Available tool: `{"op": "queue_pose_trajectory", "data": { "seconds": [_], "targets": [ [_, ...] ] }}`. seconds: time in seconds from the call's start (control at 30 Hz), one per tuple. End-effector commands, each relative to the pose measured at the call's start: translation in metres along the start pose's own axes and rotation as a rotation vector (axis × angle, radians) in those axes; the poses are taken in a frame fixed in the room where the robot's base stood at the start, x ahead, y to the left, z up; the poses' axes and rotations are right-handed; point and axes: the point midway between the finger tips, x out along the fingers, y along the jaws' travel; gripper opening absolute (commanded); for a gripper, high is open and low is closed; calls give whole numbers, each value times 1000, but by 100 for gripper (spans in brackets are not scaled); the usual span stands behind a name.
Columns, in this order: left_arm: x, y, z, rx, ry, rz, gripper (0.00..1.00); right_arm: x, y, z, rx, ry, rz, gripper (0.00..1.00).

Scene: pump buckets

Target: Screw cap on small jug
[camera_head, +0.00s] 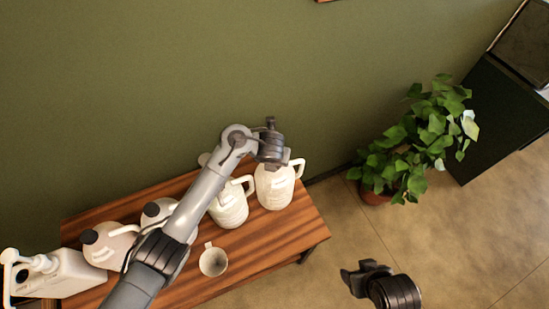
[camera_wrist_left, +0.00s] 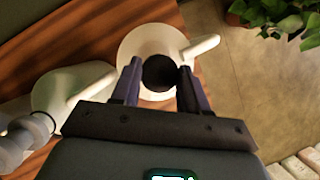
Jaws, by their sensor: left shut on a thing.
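A white jug with a side handle (camera_head: 276,190) stands at the right end of the wooden bench. My left gripper (camera_head: 271,156) is right above its top, pointing down. In the left wrist view, my left gripper (camera_wrist_left: 156,82) is shut on a round black cap (camera_wrist_left: 158,70), with a finger on either side. The cap is over the top of the white jug (camera_wrist_left: 136,42), whose handle sticks out to the right. The cap hides the jug's mouth, so I cannot tell whether its thread is engaged. My right gripper (camera_head: 366,272) is away from the bench at lower right; its jaws are unclear.
Another white jug (camera_head: 231,208) stands just left. Dark-capped jugs (camera_head: 108,247) and a large white container (camera_head: 65,272) are further left on the bench (camera_head: 262,245). A white cup (camera_head: 213,261) sits near the front. A potted plant (camera_head: 420,135) stands right; floor between is clear.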

Motion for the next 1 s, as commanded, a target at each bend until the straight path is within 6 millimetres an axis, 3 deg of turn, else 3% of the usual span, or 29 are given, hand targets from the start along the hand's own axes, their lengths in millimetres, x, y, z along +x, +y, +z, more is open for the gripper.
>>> {"op": "queue_pose_trajectory", "data": {
  "seconds": [0.47,0.5,0.67,1.0],
  "targets": [
    [3,0,-1,0,0,0,16,2,1,1,-4,-1,3,64],
    [3,0,-1,0,0,0,47,2,1,1,-5,-1,4,64],
    [3,0,-1,0,0,0,72,2,2,1,-9,-2,7,64],
    [2,0,-1,0,0,-1,74,2,2,1,-8,-2,7,64]
  ]
}}
